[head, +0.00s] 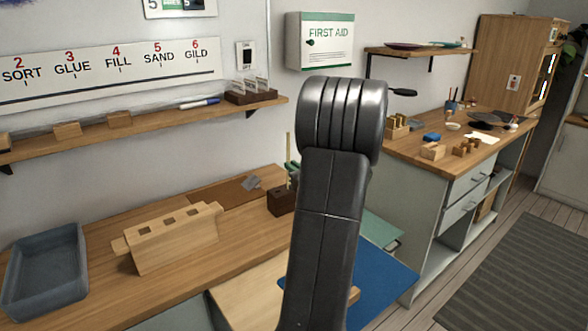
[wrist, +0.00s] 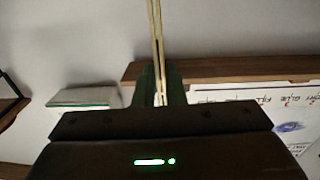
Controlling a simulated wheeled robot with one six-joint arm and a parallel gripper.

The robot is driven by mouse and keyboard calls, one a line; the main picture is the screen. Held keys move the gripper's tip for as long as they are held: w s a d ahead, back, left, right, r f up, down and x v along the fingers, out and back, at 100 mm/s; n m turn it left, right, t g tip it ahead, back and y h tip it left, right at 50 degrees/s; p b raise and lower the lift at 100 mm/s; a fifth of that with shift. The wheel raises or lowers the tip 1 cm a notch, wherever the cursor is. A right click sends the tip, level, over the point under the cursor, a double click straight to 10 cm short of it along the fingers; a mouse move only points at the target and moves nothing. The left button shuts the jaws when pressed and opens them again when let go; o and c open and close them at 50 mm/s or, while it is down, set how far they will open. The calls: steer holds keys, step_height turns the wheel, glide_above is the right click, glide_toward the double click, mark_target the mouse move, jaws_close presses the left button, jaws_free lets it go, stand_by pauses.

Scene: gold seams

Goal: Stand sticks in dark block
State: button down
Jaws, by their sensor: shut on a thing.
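The dark brown block (head: 279,204) stands on the wooden bench in the head view, just left of my arm. A thin pale stick (head: 289,150) rises upright above it; I cannot tell whether its lower end sits in the block. My gripper's green fingers (head: 293,170) show partly behind my arm, close to the block and stick. In the wrist view my gripper (wrist: 160,88) is shut on a thin pale stick (wrist: 155,35), whose long part extends beyond the fingers. It looks like two narrow strips side by side there. The block is not visible in the wrist view.
A wooden stand with square holes (head: 178,242) and a grey-blue tray (head: 45,285) occupy the left bench. A brown mat (head: 222,195) lies behind, with a grey piece (head: 251,183). A wall shelf (head: 150,122) runs above. A blue mat (head: 385,280) lies right of my arm.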

stand_by(0.4)
steer(key=c, duration=1.4)
jaws_free()
steer(key=shift+c, duration=0.2)
steer(key=shift+f, duration=0.1)
steer(key=b+v, duration=0.6)
steer(key=v, duration=0.3)
step_height(320, 180, up, 6)
